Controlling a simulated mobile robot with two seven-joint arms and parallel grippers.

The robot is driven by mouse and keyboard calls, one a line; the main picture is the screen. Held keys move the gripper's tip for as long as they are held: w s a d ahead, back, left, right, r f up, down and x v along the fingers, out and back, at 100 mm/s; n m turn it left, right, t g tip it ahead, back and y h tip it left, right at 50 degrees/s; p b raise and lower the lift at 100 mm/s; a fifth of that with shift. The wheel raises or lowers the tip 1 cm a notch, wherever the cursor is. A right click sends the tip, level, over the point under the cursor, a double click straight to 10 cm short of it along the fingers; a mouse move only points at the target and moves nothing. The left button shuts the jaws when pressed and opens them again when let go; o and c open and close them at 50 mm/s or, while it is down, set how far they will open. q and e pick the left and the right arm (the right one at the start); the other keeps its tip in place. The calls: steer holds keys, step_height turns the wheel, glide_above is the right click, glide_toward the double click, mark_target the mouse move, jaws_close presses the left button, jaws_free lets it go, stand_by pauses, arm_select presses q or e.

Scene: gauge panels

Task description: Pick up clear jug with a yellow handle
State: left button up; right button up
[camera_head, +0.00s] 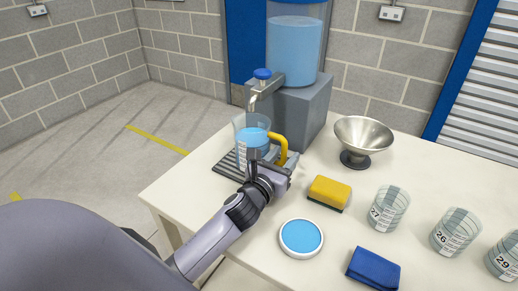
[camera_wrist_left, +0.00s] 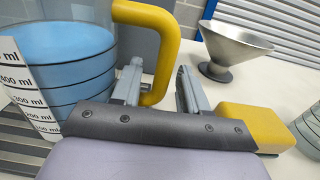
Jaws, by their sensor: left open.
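The clear jug (camera_head: 243,152) with a yellow handle (camera_head: 279,147) stands upright on a dark drip grate (camera_head: 225,168) under a dispenser tap. It holds blue liquid. In the left wrist view the jug (camera_wrist_left: 72,65) fills the left side, with ml marks on a white strip. My left gripper (camera_head: 283,168) is low at the handle side of the jug. In the left wrist view my left gripper (camera_wrist_left: 158,82) is open, and the lower part of the yellow handle (camera_wrist_left: 163,50) appears between its two fingers. I cannot tell if either finger touches it. My right gripper is not in view.
The dispenser (camera_head: 303,105) stands behind the jug. A yellow sponge (camera_head: 329,192), metal bowl (camera_head: 362,135), blue-topped round dish (camera_head: 301,237), blue cloth (camera_head: 373,268) and several numbered cups (camera_head: 388,209) are on the white table (camera_head: 435,172). The sponge is near my left gripper.

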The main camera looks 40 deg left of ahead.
arm_select(q)
jaws_close()
steer(key=shift+f, duration=0.1)
stand_by(1.1)
